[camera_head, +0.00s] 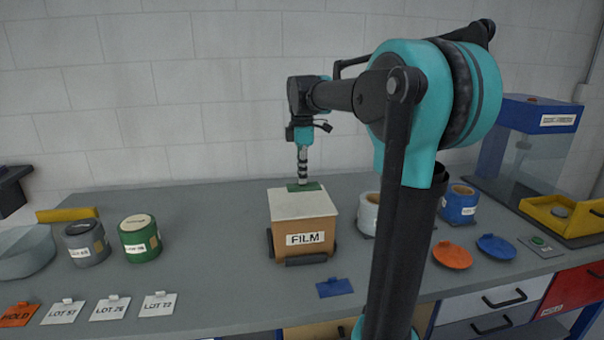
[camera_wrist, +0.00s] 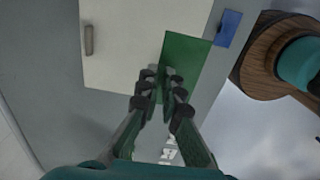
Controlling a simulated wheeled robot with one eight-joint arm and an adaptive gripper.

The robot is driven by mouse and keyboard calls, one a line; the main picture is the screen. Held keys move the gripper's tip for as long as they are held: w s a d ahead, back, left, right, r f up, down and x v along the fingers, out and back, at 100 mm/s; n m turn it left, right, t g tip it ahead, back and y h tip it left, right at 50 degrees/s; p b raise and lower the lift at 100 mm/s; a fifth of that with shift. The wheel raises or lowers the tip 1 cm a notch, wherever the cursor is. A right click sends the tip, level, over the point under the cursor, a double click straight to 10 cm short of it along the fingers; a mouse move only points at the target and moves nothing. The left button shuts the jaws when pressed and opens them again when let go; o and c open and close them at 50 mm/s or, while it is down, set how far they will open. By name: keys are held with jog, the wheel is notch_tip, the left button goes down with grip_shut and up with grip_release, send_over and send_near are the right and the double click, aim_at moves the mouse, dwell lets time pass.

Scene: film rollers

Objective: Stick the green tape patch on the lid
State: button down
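The lid (camera_head: 290,205) is a pale flat panel on top of the brown box marked FILM (camera_head: 305,238); it also fills much of the wrist view (camera_wrist: 125,50). The green tape patch (camera_head: 313,187) is a flat green rectangle at the lid's far part, and it shows in the wrist view (camera_wrist: 190,60) across the lid's edge. My gripper (camera_head: 303,182) points straight down at the patch. Its fingertips (camera_wrist: 160,75) are close together with the patch's edge between them, and look shut on it. I cannot tell whether the patch touches the lid.
A green roll (camera_head: 140,240) and a grey roll (camera_head: 86,244) stand left of the box. A blue tag (camera_head: 335,288) lies in front of it. A white roll (camera_head: 368,215) stands to the right, partly behind my arm. White lot tags lie at the front left.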

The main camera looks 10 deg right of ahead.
aim_at(302, 206)
jog(key=shift+f, duration=3.6)
jog(key=shift+f, duration=0.35)
jog(key=c, duration=1.6)
grip_release()
jog(key=shift+c, duration=0.2)
jog(key=shift+o, duration=0.5)
jog(key=o, duration=0.5)
jog(key=shift+r, duration=0.15)
jog(key=shift+r, duration=3.35)
